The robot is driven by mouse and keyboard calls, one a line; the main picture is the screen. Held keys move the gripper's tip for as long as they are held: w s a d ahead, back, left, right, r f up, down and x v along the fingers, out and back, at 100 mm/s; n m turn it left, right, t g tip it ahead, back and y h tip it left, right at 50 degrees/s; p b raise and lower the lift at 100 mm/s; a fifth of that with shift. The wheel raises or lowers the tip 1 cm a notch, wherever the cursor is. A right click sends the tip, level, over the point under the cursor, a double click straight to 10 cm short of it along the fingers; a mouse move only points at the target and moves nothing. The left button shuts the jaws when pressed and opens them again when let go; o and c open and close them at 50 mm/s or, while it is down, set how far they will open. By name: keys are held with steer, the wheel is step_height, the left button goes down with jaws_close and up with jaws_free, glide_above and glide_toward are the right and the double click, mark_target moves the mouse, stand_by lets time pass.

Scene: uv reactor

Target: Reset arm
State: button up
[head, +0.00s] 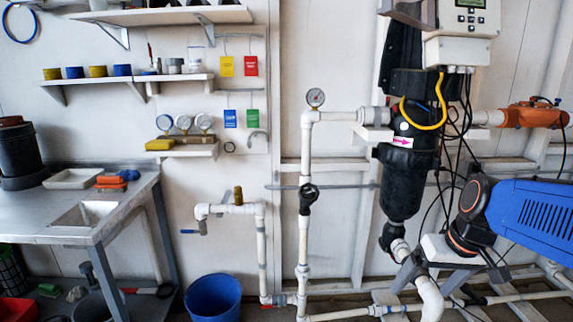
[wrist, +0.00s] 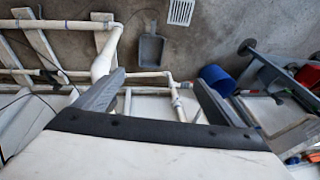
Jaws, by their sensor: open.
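My gripper (wrist: 158,82) is open, with its two grey fingers spread apart and nothing between them in the wrist view. Its white palm fills the bottom of that view. In the head view, my blue arm comes in from the right, and a white block with grey fingers, which looks like my gripper (head: 447,272), hangs low in front of the pipes. It is below and right of the black reactor vessel (head: 400,180). Whether it touches any pipe cannot be told.
White pipes (head: 304,230) run along the wall and floor, with a gauge (head: 316,97). A blue bucket (head: 213,299) stands on the floor, and a steel sink table (head: 40,227) is at left. The wrist view shows a grey dustpan (wrist: 151,50) and a floor drain (wrist: 180,12).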

steer(key=s+a+f+t+h, duration=0.1)
steer(key=s, duration=0.9)
steer(key=shift+s+a+f+t+h, duration=0.2)
steer(key=shift+s+a+t+h, duration=0.1)
steer(key=shift+a+t, duration=0.1)
